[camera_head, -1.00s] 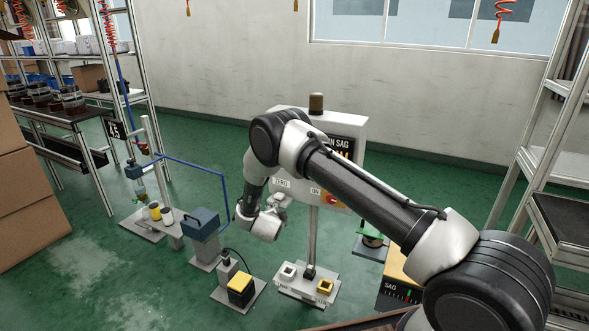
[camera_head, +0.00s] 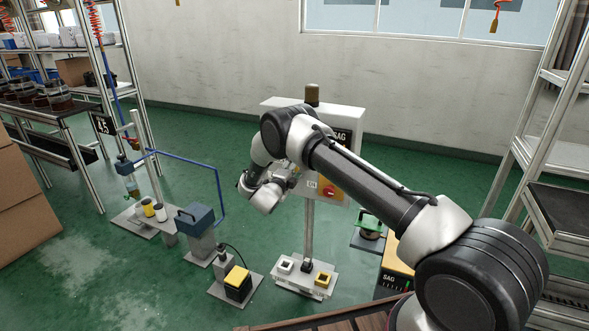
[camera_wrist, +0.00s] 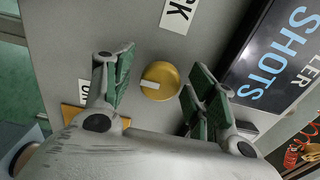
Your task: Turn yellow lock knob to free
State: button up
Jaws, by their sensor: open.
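The yellow lock knob (camera_wrist: 160,82) is round and sits on the grey panel (camera_wrist: 75,30) in the wrist view, with a white pointer mark on its face. My gripper (camera_wrist: 161,62) is open, its green-padded fingers on either side of the knob in the picture. I cannot tell whether they touch it. A partly cut-off label ending in "CK" (camera_wrist: 178,12) is above the knob, and another label (camera_wrist: 85,92) is partly hidden by the left finger. In the head view my gripper (camera_head: 284,181) is at the front of the panel box (camera_head: 352,117), and my arm hides the knob.
A dark "SHOTS" display (camera_wrist: 285,50) is right of the knob. A red switch on a yellow plate (camera_head: 328,190) is on the panel's right. A blue-framed stand (camera_head: 197,220) and a yellow-topped block (camera_head: 237,277) stand to the left on the green floor.

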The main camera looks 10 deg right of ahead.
jog(key=shift+w+d, duration=0.15)
jog(key=shift+w, duration=0.1)
jog(key=shift+c, duration=0.5)
jog(key=c, duration=1)
